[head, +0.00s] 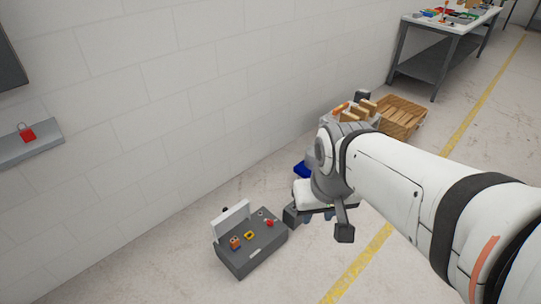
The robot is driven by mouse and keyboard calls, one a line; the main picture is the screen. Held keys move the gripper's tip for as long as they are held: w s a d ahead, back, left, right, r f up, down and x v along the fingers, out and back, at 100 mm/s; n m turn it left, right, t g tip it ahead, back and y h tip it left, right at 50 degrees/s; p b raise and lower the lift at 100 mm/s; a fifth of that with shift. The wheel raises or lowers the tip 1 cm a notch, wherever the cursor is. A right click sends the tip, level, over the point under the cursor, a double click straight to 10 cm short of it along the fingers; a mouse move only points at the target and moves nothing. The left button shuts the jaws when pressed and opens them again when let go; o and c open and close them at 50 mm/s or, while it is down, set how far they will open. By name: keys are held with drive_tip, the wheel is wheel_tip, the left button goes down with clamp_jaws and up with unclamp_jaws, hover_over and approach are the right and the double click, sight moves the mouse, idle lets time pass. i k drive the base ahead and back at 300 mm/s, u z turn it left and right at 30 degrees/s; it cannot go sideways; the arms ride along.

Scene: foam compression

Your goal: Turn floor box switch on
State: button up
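The grey floor box (237,266) sits on the floor near the wall, low in the middle of the head view. A white panel (231,219) stands upright along its back. Its top carries an orange part (235,243), a yellow part (249,235), a red part (269,223) and a small grey part. They are too small to tell which is the switch or how it is set. My gripper (318,225) is just right of the box, with its dark fingers spread apart and nothing seen between them. The left finger appears close to the box's right end; I cannot tell whether they touch.
A workbench (420,66) is at the back right. A shelf with a red padlock (28,135) is on the left wall. The floor in front of the box is clear.

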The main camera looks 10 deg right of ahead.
sight(269, 223)
drive_tip(key=u, duration=0.05)
drive_tip(key=i, duration=1)
drive_tip(key=z, duration=0.05)
